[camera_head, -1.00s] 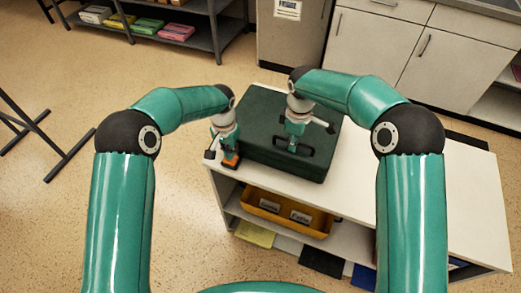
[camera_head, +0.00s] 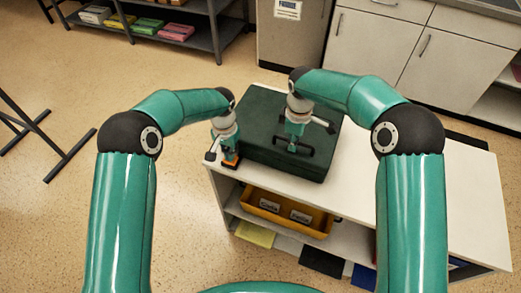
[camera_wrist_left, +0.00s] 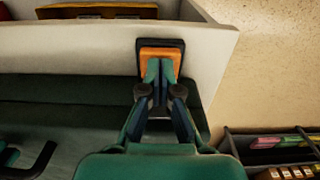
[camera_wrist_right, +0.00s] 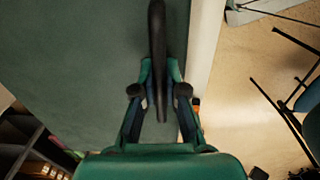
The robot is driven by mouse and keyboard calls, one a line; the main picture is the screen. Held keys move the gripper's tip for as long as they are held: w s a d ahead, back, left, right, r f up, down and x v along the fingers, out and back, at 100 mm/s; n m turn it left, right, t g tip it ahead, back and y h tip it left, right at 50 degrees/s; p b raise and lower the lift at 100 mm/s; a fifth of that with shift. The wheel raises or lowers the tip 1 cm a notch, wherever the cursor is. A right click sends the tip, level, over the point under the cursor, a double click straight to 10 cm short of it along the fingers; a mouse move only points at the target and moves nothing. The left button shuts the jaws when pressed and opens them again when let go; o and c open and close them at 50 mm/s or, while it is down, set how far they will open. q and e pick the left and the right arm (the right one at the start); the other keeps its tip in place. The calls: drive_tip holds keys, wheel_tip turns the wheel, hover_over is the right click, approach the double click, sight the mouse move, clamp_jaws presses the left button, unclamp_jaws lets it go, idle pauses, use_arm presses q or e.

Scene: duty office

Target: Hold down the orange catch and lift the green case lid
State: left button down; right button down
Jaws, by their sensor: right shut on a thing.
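The green case (camera_head: 262,120) lies on the white cabinet top with its lid down. The orange catch (camera_head: 231,164) sits beside the case's near left corner; in the left wrist view the orange catch (camera_wrist_left: 174,54) is a block in a dark frame. My left gripper (camera_wrist_left: 160,68) points down at it, its fingertips together over the orange face and apparently touching it. My right gripper (camera_wrist_right: 160,72) is shut on the black lid handle (camera_wrist_right: 157,25), which runs between its fingers above the green lid. The gripper hides part of the handle in the head view.
The white cabinet top (camera_head: 440,190) is clear to the right of the case. A yellow bin (camera_head: 275,222) stands on the shelf below. A dark shelf rack (camera_head: 205,35) stands at the back left, and pale cupboards (camera_head: 370,50) at the back.

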use_arm(q)
drive_tip(key=shift+f, duration=0.55)
use_arm(e)
drive_tip(key=shift+w, duration=0.1)
drive_tip(key=shift+w+r, duration=0.1)
drive_tip(key=shift+r, duration=0.2)
drive_tip(key=shift+w+d+r, duration=0.1)
drive_tip(key=shift+r, duration=0.25)
drive_tip(key=shift+w+d+r+g, duration=0.1)
drive_tip(key=shift+w+r+g, duration=0.05)
drive_tip(key=shift+r+g, duration=0.2)
use_arm(q)
drive_tip(key=shift+s, duration=0.1)
use_arm(e)
drive_tip(key=shift+w+d+r, duration=0.1)
drive_tip(key=shift+w+r, duration=0.1)
drive_tip(key=shift+r, duration=0.35)
use_arm(q)
drive_tip(key=shift+r, duration=0.1)
idle(0.4)
drive_tip(key=shift+r, duration=3.45)
